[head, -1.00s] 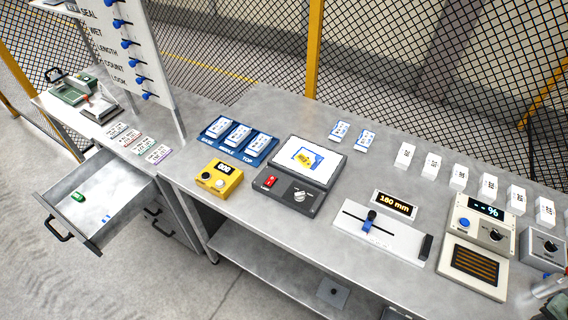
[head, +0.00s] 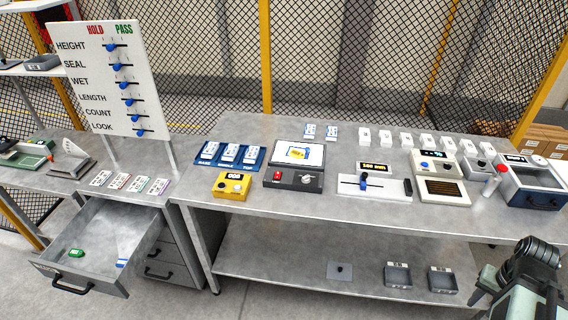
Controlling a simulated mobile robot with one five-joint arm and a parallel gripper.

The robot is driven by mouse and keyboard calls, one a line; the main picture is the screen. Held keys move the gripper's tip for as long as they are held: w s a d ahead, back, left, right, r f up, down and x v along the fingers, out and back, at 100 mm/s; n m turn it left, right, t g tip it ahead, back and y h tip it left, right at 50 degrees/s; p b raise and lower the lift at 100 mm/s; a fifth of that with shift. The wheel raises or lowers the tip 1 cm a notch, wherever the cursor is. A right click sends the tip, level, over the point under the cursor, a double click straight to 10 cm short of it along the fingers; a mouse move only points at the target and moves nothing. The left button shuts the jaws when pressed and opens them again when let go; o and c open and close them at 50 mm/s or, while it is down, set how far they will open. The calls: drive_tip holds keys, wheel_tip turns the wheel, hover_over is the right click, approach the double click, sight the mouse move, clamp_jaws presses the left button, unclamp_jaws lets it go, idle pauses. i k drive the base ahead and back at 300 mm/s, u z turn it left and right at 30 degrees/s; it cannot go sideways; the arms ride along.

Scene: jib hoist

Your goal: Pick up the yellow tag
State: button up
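I cannot make out a separate yellow tag for certain. A small yellow patch (head: 298,153) lies on the white, blue-edged top of a dark grey device (head: 293,179) in the middle of the bench; whether it is a tag or a printed picture is unclear. Several small cards (head: 130,183) with differently coloured edges lie on the left bench, none clearly yellow. Part of my arm shows at the lower right, away from these things. My gripper's fingers do not show.
An open drawer (head: 100,240) at the left holds a green item (head: 76,253) and a blue-white one. A yellow box with a display (head: 233,185), a blue card rack (head: 230,156) and a slide gauge (head: 374,186) stand on the bench. The lower shelf (head: 290,255) is mostly clear.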

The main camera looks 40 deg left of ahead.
sight(298, 155)
drive_tip(key=u, duration=1.6)
drive_tip(key=i, duration=1)
drive_tip(key=u, duration=2)
drive_tip(key=k, duration=0.75)
drive_tip(key=u, duration=0.35)
drive_tip(key=i, duration=0.45)
